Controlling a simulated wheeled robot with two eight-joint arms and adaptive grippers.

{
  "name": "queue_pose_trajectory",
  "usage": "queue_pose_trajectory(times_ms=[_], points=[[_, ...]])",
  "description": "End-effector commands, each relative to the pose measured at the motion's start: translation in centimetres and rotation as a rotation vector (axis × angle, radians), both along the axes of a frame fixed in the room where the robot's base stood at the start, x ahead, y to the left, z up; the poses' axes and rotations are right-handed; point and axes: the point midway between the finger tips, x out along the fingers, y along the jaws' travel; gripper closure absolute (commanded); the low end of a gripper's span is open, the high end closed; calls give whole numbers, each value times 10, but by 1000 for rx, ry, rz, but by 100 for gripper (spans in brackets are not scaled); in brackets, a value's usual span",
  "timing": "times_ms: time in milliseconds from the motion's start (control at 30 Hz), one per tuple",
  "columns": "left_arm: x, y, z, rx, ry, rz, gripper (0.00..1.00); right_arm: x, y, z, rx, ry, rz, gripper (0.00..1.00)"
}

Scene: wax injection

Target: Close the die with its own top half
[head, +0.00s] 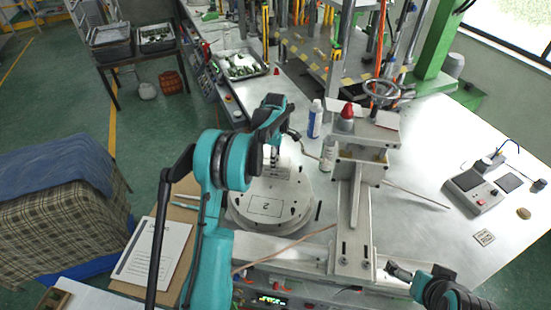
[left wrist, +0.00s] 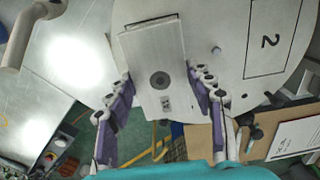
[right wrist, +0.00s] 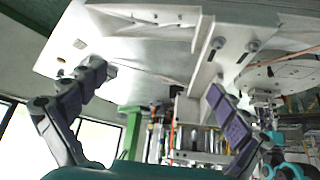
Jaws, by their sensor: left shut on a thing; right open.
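A round pale metal die (head: 263,208) marked "2" lies on the bench in the head view, under my left arm. Its upper disc with the "2" also fills the upper right of the left wrist view (left wrist: 290,45). My left gripper (head: 274,158) is over the disc's far side, shut on a grey rectangular block (left wrist: 152,55) with a dark round hole. The block lies against the disc; how they join is hidden. Whether the disc sits flush on the part below cannot be told. My right gripper (head: 398,272) is open and empty at the bench's front right; its spread fingers show in the right wrist view (right wrist: 158,95).
A control box (head: 475,190) sits at the right. The bench between column and box is mostly clear.

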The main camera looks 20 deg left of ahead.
Motion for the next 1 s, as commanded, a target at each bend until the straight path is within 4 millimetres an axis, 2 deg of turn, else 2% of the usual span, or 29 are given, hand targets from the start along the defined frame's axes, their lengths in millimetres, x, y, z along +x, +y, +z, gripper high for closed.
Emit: queue_pose_trajectory(times_ms=[733,767,833,1000], points=[[0,0,-19,0,0,0,87,0,0,-15,0,0,0,0],[0,0,-19,0,0,0,42,0,0,-14,0,0,0,0],[0,0,-18,0,0,0,24,0,0,-14,0,0,0,0],[0,0,-18,0,0,0,23,0,0,-14,0,0,0,0]])
